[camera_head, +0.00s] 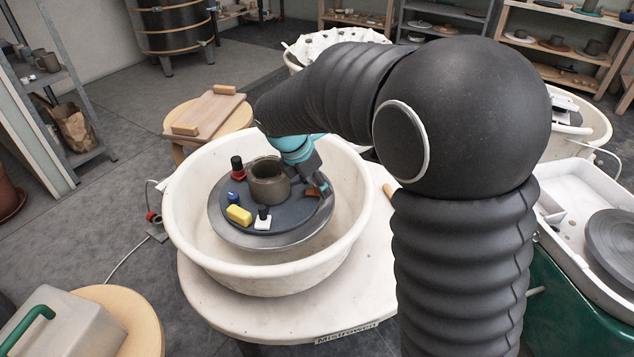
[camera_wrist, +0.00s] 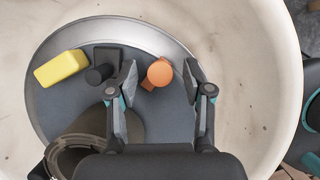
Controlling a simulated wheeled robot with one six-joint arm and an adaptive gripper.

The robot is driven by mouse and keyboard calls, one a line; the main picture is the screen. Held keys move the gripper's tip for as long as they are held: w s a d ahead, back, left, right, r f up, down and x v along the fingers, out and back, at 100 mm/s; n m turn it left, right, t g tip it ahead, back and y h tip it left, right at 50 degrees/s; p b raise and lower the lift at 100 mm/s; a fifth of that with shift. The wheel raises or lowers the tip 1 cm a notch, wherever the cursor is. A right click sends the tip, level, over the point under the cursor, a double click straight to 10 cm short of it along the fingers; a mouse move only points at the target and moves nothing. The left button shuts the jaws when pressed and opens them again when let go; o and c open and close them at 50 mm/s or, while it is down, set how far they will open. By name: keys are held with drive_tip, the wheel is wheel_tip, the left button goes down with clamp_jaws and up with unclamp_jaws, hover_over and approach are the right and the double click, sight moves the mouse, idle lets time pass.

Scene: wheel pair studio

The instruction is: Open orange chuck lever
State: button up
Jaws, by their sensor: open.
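The orange chuck lever (camera_wrist: 159,72) has a round orange knob on a brown-orange base. It sits on the dark wheel head, between the two spread fingers of my gripper (camera_wrist: 160,80), in the wrist view. A gap shows on both sides of the knob, and no contact is visible. In the head view my gripper (camera_head: 318,184) reaches down to the right edge of the disc, beside the orange lever (camera_head: 312,191), which it partly hides. The dark wheel head (camera_head: 290,222) also carries a grey-brown clay pot (camera_head: 268,185) at its middle.
A yellow block (camera_head: 239,214), a white piece with a black knob (camera_head: 263,219), a small blue piece (camera_head: 233,198) and a red piece with a black top (camera_head: 238,173) stand around the pot. The cream splash basin (camera_head: 190,236) walls in the wheel.

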drive_tip(key=v, duration=1.2)
drive_tip(key=shift+w+f, duration=0.1)
drive_tip(key=s+d+f+m+y, duration=0.2)
drive_tip(key=s+f+m, duration=0.3)
drive_tip(key=m, duration=0.6)
drive_tip(key=s+d+r+m+t+y, duration=0.1)
drive_tip(key=s+d+r+m+t, duration=0.2)
drive_tip(key=s+d+m, duration=1.1)
drive_tip(key=s+d, duration=0.3)
drive_tip(key=shift+s+r+y, duration=0.2)
drive_tip(key=shift+s+y, duration=0.1)
drive_tip(key=shift+s, duration=0.1)
